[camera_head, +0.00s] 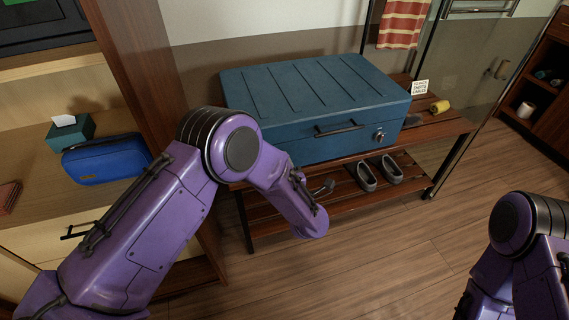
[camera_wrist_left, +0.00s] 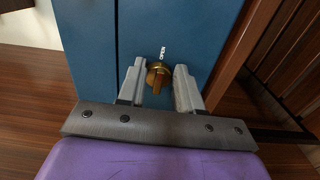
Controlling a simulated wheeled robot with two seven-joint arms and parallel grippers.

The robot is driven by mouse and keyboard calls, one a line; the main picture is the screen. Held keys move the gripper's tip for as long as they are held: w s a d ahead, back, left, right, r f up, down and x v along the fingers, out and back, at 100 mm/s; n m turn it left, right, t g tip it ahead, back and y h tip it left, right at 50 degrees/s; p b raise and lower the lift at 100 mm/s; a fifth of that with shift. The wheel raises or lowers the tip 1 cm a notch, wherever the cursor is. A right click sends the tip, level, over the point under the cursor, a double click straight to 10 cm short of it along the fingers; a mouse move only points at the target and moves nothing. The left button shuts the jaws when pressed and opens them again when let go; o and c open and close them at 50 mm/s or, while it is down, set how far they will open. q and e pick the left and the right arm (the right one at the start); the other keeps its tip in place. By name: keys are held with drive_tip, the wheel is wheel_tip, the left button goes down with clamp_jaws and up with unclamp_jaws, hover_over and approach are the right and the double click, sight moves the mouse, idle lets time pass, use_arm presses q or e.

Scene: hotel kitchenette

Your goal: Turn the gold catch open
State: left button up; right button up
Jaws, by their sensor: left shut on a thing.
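The gold catch (camera_wrist_left: 157,77) is a small brass knob on a blue panel, with the word OPEN printed beside it in the left wrist view. My left gripper (camera_wrist_left: 160,73) has its two grey fingers on either side of the knob and is shut on it. In the head view the blue chest (camera_head: 270,115) stands closed on a slatted wooden bench. My left arm reaches in front of the chest's left part, and neither the left gripper nor the gold catch can be made out there. My right arm is at the lower right; its gripper is out of view.
The chest has a dark handle (camera_head: 339,130) and a silver lock (camera_head: 379,135) on its front. Grey shoes (camera_head: 378,172) sit on the bench's lower shelf. A small sign (camera_head: 420,87) and yellow roll (camera_head: 440,106) are at right. A blue case (camera_head: 107,157) lies on the left shelf.

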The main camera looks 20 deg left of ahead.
use_arm(q)
drive_tip(key=shift+f, duration=0.1)
idle(0.3)
drive_tip(key=o, duration=1)
drive_tip(key=shift+o, duration=0.2)
drive_tip(key=p+v, duration=0.1)
drive_tip(key=v, duration=0.9)
drive_tip(key=shift+s+d, duration=0.25)
